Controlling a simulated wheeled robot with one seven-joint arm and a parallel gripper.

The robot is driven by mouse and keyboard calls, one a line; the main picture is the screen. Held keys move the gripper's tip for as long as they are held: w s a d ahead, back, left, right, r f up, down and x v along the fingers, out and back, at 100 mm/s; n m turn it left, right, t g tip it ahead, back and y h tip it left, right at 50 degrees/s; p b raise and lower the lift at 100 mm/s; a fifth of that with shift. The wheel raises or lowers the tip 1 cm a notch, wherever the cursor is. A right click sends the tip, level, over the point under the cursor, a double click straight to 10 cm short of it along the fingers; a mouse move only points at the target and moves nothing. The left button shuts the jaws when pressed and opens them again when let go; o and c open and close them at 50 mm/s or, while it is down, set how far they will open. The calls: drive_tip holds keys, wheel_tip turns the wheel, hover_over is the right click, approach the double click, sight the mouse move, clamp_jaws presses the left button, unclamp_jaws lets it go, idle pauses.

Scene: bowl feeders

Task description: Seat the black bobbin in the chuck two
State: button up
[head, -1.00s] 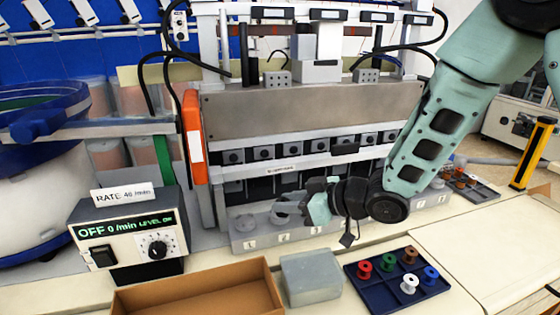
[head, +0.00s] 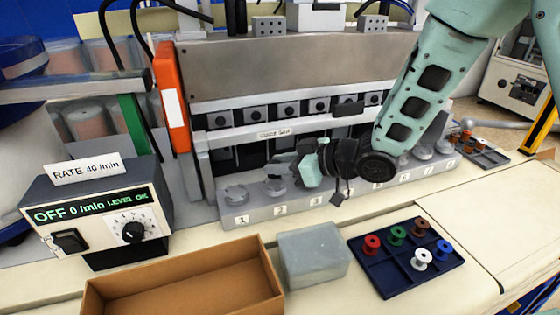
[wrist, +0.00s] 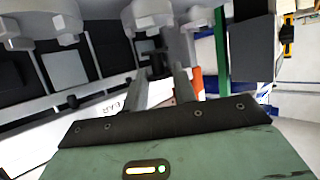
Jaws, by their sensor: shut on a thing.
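My gripper (head: 282,166) is at chuck two (head: 275,188), just above it in the head view, with the wrist coming in from the right. Its two fingers (wrist: 160,85) show from behind in the wrist view. I cannot tell whether the bobbin touches the chuck. Chuck two is in the grey numbered block (head: 262,212), right of chuck one (head: 236,193).
A blue tray (head: 393,282) holds red, green, brown, blue and white bobbins. A grey block (head: 313,256) and an open cardboard box (head: 180,292) stand in front. The control box (head: 95,215) reads OFF. The machine's steel panel (head: 290,70) rises behind the chucks.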

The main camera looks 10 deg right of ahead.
drive_tip(key=shift+f+b, duration=0.35)
drive_tip(key=shift+f, duration=0.5)
drive_tip(key=shift+f+b, duration=0.5)
drive_tip(key=shift+f, duration=0.1)
idle(0.8)
drive_tip(key=o, duration=0.7)
drive_tip(key=shift+c, duration=0.2)
drive_tip(key=p+v, duration=0.4)
drive_tip(key=v, duration=0.7)
drive_tip(key=shift+r, duration=0.1)
idle(0.3)
